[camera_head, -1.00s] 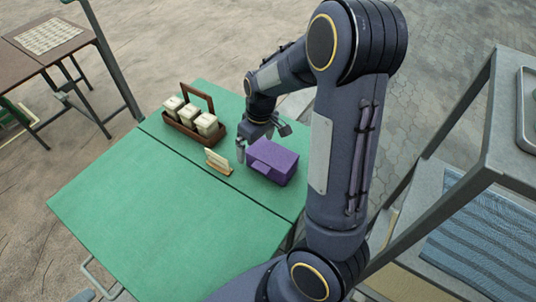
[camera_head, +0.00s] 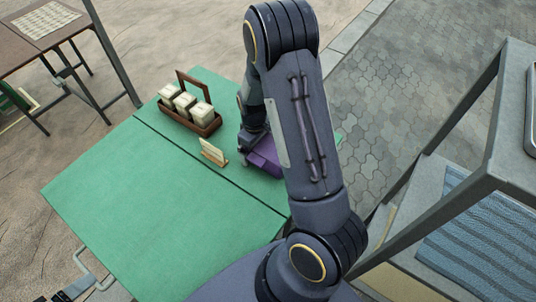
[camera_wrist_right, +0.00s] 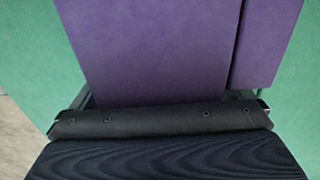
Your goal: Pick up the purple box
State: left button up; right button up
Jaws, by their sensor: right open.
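The purple box (camera_head: 265,158) lies on the green table (camera_head: 130,200) near its right edge. My right arm hides part of it in the head view. My right gripper (camera_head: 247,152) is over the box's left part, pointing down. In the right wrist view the purple box (camera_wrist_right: 165,45) fills the middle, with a narrower purple part at its right. My right gripper (camera_wrist_right: 160,98) is open there, with its finger parts showing at either side of the box. Whether they touch the box cannot be told. My left gripper is not in view.
A small cream card in a wooden stand (camera_head: 213,153) is close left of my right gripper. A brown carrier (camera_head: 203,127) with cream containers stands behind it. A grey shelf (camera_head: 470,185) with a blue striped cloth (camera_head: 485,245) stands at the right. The table's near left part is clear.

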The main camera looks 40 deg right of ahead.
jog(key=c, duration=1.1)
jog(key=shift+r, duration=0.1)
jog(key=shift+c, duration=0.2)
